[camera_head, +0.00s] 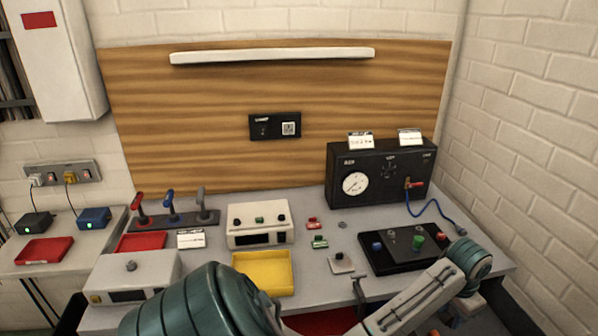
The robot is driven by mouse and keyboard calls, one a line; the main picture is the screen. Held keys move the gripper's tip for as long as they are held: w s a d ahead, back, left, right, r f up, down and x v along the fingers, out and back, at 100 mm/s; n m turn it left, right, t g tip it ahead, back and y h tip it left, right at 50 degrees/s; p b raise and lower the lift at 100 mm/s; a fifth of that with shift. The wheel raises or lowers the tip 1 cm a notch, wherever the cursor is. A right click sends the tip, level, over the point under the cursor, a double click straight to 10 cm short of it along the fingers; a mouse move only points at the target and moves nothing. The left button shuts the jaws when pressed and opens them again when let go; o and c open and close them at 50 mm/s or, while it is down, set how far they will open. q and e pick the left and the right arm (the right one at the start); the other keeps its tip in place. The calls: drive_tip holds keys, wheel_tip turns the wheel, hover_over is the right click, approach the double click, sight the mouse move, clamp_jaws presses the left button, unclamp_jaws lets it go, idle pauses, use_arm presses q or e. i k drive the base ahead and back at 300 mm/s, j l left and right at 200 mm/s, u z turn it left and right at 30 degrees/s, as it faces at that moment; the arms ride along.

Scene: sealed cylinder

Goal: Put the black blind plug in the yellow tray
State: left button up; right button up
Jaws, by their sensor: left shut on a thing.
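The yellow tray (263,272) lies empty on the bench, left of the middle. My left arm crosses the bottom of the picture, and its wrist bends down at the right front. My left gripper (467,306) is small and partly hidden there, beyond the front right of the black plug board. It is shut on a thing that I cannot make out. The black plug board (374,262) carries a blue plug (377,246), a green plug (418,242) and grey parts. I cannot pick out the black blind plug for sure. My right gripper is not in view.
A black gauge box (380,172) with a red-handled valve and blue hose stands behind the board. A white box (259,223) stands behind the yellow tray. A lever block (176,219), a red tray (141,242) and another white box (130,276) are at left.

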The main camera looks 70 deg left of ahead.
sight(263, 278)
drive_tip(key=l+u, duration=0.2)
drive_tip(key=u, duration=0.25)
drive_tip(key=l+u, duration=0.2)
drive_tip(key=u, duration=0.2)
drive_tip(key=k+l+u, duration=0.1)
drive_tip(key=u, duration=0.35)
drive_tip(key=i+j+u, duration=0.15)
drive_tip(key=i, duration=0.25)
drive_tip(key=j, duration=0.1)
